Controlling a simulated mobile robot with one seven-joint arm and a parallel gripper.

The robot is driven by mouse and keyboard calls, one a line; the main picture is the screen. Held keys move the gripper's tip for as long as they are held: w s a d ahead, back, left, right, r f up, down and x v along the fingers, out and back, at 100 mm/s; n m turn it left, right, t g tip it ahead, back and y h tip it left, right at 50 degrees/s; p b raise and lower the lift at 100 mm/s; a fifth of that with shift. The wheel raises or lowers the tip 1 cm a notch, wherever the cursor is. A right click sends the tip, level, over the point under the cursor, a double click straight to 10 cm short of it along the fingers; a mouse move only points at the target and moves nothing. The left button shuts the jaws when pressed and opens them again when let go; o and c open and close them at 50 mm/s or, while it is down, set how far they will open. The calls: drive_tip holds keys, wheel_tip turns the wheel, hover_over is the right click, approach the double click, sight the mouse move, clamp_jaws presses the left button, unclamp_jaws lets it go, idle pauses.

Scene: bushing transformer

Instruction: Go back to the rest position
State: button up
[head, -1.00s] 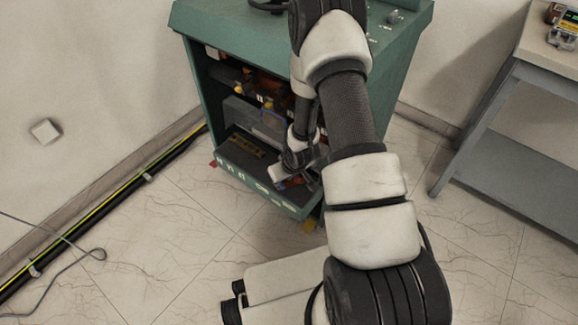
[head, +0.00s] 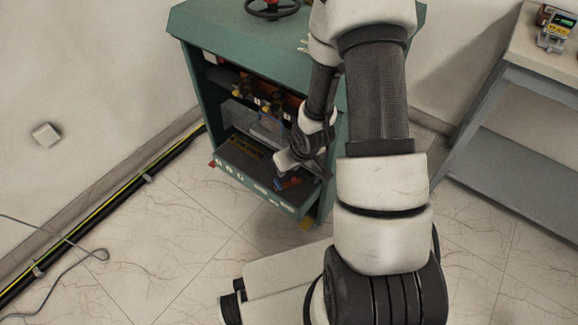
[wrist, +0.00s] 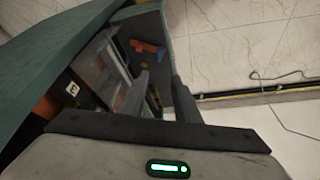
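My gripper (head: 290,162) is over the right part of the green cabinet's open lower tray (head: 233,173) in the head view. In the wrist view its two dark fingers (wrist: 160,88) stand apart with nothing between them. A small orange and blue tool-like object (wrist: 148,47) lies in the tray, apart from the fingers. It also shows in the head view (head: 289,183), just below the gripper. My arm hides the cabinet's right side in the head view.
The green cabinet (head: 215,35) has a dark handwheel (head: 272,8) on top. A grey table (head: 520,125) with a small meter (head: 555,33) stands at the right. Black and yellow cables (head: 110,200) run along the left wall.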

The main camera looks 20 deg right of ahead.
wheel_tip(320, 180, up, 23)
drive_tip(key=s+d+m+h, duration=0.1)
drive_tip(key=s+d+h, duration=0.1)
drive_tip(key=s+a+r+m+t, duration=0.1)
drive_tip(key=s+a+r, duration=0.1)
drive_tip(key=s+r, duration=0.55)
drive_tip(key=s+a+r+m, duration=0.1)
drive_tip(key=s+a+r, duration=0.2)
drive_tip(key=s+r, duration=0.45)
wheel_tip(320, 180, up, 20)
drive_tip(key=p, duration=2.1)
drive_tip(key=shift+s+y, duration=0.35)
drive_tip(key=shift+y, duration=0.05)
drive_tip(key=shift+d, duration=0.1)
